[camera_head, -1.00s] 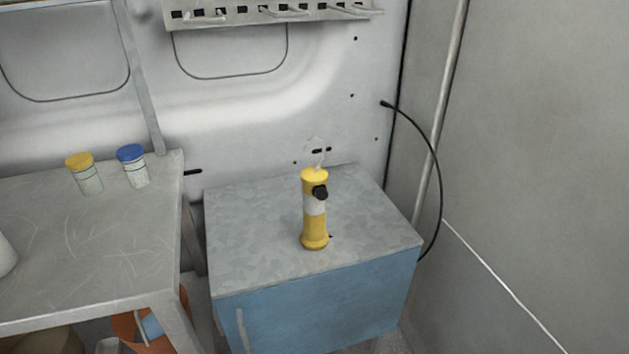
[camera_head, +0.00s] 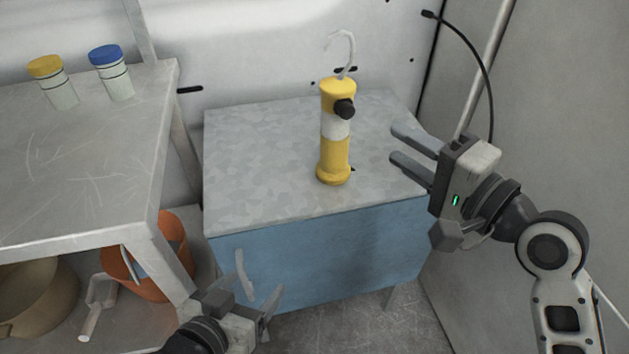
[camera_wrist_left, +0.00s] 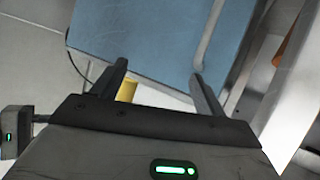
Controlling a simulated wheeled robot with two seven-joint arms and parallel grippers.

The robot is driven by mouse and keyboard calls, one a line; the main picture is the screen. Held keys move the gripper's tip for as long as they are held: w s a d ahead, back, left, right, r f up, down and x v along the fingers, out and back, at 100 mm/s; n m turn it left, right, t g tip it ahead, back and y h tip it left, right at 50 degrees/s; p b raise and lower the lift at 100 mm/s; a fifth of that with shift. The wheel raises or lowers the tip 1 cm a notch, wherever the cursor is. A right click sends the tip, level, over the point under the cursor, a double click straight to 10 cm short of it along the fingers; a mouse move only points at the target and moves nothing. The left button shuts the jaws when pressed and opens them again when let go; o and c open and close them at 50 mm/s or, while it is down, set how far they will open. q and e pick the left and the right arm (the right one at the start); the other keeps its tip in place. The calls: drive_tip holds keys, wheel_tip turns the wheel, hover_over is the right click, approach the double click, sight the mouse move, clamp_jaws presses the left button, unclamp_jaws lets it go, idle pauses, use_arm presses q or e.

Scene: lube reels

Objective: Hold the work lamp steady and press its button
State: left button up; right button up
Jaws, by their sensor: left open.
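The work lamp (camera_head: 335,160) stands upright on the blue cabinet's grey top. It is yellow with a white band, a hook on top and a black knob-like button (camera_head: 345,109) on its upper side. My right gripper (camera_head: 394,143) is right of the lamp, fingers apart, pointing at it without touching. My left gripper (camera_head: 258,285) is low in front of the cabinet, open and empty, well short of the lamp. In the left wrist view, its fingers (camera_wrist_left: 160,80) are spread, with a yellow piece, probably the lamp (camera_wrist_left: 127,91), partly hidden behind one finger.
The blue cabinet (camera_head: 320,255) has a handle on its front. A metal table (camera_head: 90,150) at left holds a yellow-lidded jar (camera_head: 55,82) and a blue-lidded jar (camera_head: 112,73). An orange bucket (camera_head: 150,272) stands below. A wall and pole are close on the right.

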sight(329, 142)
use_arm(q)
drive_tip(key=w+d+r+m+t+h, duration=0.35)
drive_tip(key=w+d+r, duration=0.25)
drive_tip(key=w+r, duration=0.6)
drive_tip(key=shift+n+t, duration=0.35)
drive_tip(key=shift+t, duration=0.1)
drive_tip(key=x, duration=0.9)
drive_tip(key=r+x, duration=0.1)
drive_tip(key=x, duration=0.4)
drive_tip(key=shift+w+d, duration=0.15)
drive_tip(key=shift+d, duration=0.2)
use_arm(e)
drive_tip(key=shift+w+f, duration=0.1)
use_arm(q)
drive_tip(key=c, duration=1.5)
drive_tip(key=shift+o, duration=0.2)
use_arm(e)
clamp_jaws()
use_arm(q)
drive_tip(key=shift+f+y, duration=0.1)
drive_tip(key=shift+y, duration=0.25)
